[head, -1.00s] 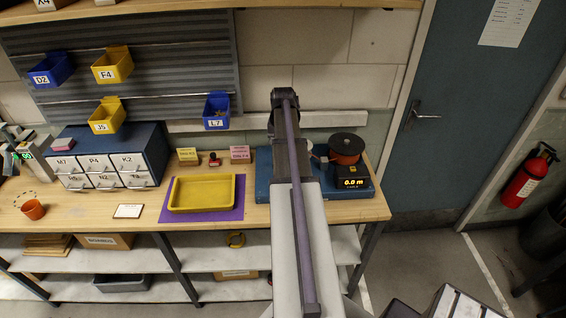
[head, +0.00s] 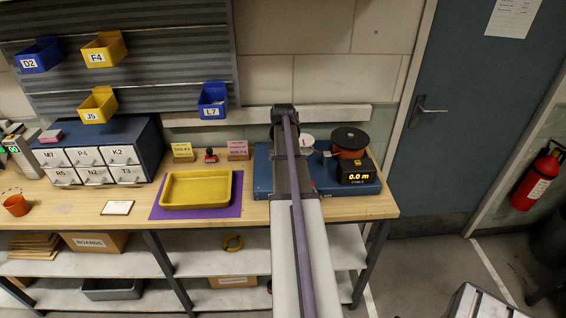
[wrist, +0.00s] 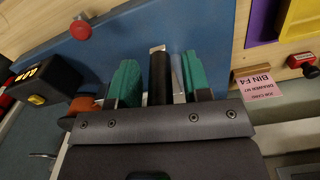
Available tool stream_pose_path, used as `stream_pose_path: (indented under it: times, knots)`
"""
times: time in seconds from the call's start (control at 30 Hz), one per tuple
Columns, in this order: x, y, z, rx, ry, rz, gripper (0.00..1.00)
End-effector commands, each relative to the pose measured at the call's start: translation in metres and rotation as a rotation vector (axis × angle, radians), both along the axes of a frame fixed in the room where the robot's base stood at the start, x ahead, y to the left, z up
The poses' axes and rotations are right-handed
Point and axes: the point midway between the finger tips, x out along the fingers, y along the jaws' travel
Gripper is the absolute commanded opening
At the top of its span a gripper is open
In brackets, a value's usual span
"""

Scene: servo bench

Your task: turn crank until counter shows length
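The cable-measuring machine has a blue base (head: 262,172) at the right end of the bench. Its black counter (head: 357,172) reads 0.0 m; the counter also shows at the left of the wrist view (wrist: 38,84). In the wrist view my gripper (wrist: 160,62) has two green-padded fingers, open. A black upright cylinder, seemingly the crank handle (wrist: 160,78), stands between them with a gap on each side. A pale metal piece shows beside its far end. In the head view my arm hides my gripper and the handle.
A dark reel (head: 350,139) stands behind the counter. A red knob (wrist: 81,29) rises from the base. Blue bin L7 (head: 212,102) hangs above.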

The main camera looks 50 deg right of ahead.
Motion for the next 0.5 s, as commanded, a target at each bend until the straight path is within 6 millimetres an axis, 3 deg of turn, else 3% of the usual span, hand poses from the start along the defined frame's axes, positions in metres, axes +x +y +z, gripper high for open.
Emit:
stream_pose_path:
  times: [0.43,0.5]
  knots:
    - [0.0,0.0,0.0,0.0,0.0,0.0,0.01]
    - [0.0,0.0,0.0,0.0,0.0,0.0,0.0]
